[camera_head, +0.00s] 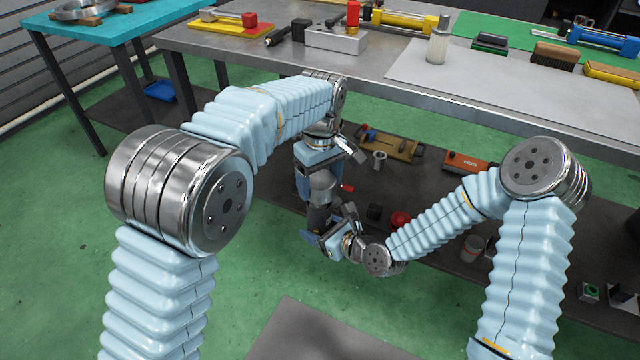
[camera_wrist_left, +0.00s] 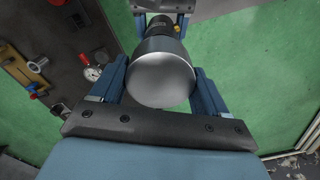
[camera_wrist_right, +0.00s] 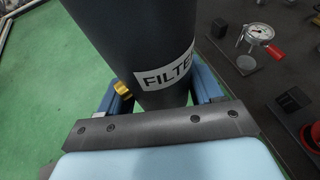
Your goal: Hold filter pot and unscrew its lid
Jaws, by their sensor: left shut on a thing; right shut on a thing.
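The filter pot (camera_head: 318,216) is a dark upright cylinder held in the air in front of the lower shelf. Its "FILTER" label shows in the right wrist view (camera_wrist_right: 145,50). Its grey metal lid (camera_head: 322,186) sits on top, and its round face shows in the left wrist view (camera_wrist_left: 160,79). My left gripper (camera_head: 320,178) comes from above, its blue fingers shut on the lid from both sides. My right gripper (camera_head: 325,232) is lower, shut around the pot's body. A small yellow fitting (camera_wrist_right: 122,88) sticks out of the pot. The thread between lid and pot is hidden.
The grey workbench (camera_head: 370,70) with tools and a white bottle (camera_head: 438,42) stands behind. Its lower shelf (camera_head: 440,200) holds a wooden tray (camera_head: 392,146), an orange box (camera_head: 467,162) and a red-capped part (camera_head: 401,219). Green floor (camera_head: 240,270) is free at left.

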